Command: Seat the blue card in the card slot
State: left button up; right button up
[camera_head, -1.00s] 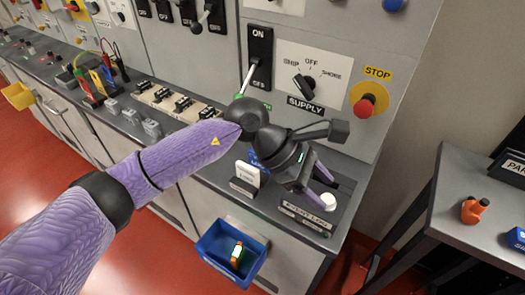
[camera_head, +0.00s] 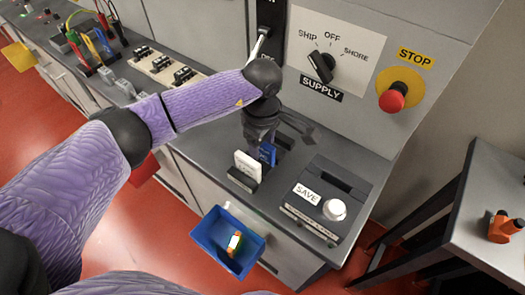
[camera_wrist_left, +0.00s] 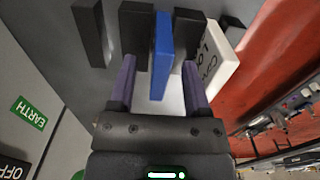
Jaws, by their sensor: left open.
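The blue card (camera_head: 267,153) stands upright in a dark holder on the bench, just behind a white card (camera_head: 247,166). It also shows in the left wrist view (camera_wrist_left: 161,55), between two black holder posts. My left gripper (camera_wrist_left: 158,82) is open, with one purple finger on each side of the blue card, apart from it. In the head view this gripper points down at the card and partly hides it. The card slot (camera_head: 343,177) is a dark opening in the top of a grey box with a SAVE label, to the right; it looks empty. My right gripper is out of view.
A white round button (camera_head: 334,209) is on the SAVE box. The panel with the red stop button (camera_head: 392,99) rises behind. Bench top between holder and box is clear.

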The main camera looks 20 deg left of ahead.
pick_arm(q)
grip_shut()
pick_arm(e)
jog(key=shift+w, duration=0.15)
pick_arm(q)
jog(key=shift+r, duration=0.15)
